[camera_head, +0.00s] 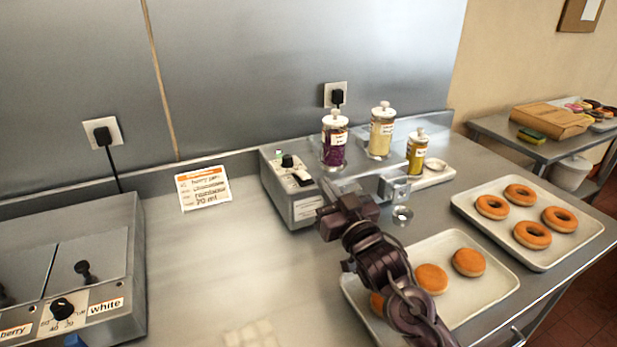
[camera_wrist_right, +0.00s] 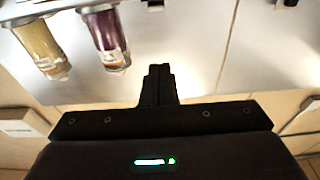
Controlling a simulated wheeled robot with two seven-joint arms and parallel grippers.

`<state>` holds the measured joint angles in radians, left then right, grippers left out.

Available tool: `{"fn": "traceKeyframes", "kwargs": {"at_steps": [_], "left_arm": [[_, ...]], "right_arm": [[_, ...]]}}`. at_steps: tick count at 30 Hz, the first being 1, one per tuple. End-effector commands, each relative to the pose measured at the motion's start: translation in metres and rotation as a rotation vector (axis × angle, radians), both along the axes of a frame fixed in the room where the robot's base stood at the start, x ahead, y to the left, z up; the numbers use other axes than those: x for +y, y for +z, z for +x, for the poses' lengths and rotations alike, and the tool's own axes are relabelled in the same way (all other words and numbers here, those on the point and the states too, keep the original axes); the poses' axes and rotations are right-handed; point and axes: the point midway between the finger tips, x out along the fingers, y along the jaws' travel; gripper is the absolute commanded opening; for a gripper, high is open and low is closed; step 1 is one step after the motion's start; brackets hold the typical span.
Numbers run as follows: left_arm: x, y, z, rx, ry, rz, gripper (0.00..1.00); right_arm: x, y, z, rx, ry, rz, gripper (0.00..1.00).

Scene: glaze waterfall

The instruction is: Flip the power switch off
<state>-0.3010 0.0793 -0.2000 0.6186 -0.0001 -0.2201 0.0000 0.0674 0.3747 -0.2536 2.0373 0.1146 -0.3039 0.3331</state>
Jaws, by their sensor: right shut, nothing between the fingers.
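A metal dispensing machine (camera_head: 277,195) stands on the steel counter against the back wall. Its sloped top carries a small green light or button (camera_head: 278,155), a black knob (camera_head: 287,161) and a dark switch-like part (camera_head: 302,178). I cannot tell the switch's position. My right gripper (camera_head: 326,188) is shut and empty, just right of and in front of that dark part; contact cannot be told. In the right wrist view its closed fingers (camera_wrist_right: 158,80) point toward the bright metal surface, and the switch is not seen. My left gripper is not in view.
Several lidded jars stand on the machine, including a purple one (camera_head: 334,150). A warmer (camera_head: 140,262) stands left. The counter's middle is clear, with a label card (camera_head: 203,188).

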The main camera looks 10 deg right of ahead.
Motion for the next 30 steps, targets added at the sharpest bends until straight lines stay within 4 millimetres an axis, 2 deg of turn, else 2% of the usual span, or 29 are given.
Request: {"fn": "traceKeyframes", "kwargs": {"at_steps": [4, 7, 19, 21, 24, 30], "left_arm": [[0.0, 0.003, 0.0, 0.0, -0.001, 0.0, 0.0], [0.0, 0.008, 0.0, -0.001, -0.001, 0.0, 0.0], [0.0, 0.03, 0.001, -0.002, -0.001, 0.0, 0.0], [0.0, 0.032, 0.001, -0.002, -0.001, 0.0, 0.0], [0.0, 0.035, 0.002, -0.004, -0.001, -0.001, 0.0], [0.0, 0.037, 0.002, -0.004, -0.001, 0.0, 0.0]], "right_arm": [[0.001, 0.002, 0.007, 0.0, -0.001, 0.001, 0.0], [0.004, 0.006, 0.02, 0.0, -0.001, 0.001, 0.0], [0.02, 0.02, 0.1, 0.001, 0.0, 0.0, 0.0], [0.019, 0.002, 0.095, 0.008, 0.0, -0.002, 0.0], [0.018, -0.01, 0.093, 0.005, 0.001, -0.001, 0.0], [0.018, -0.022, 0.09, 0.001, 0.0, 0.0, 0.0]]}}
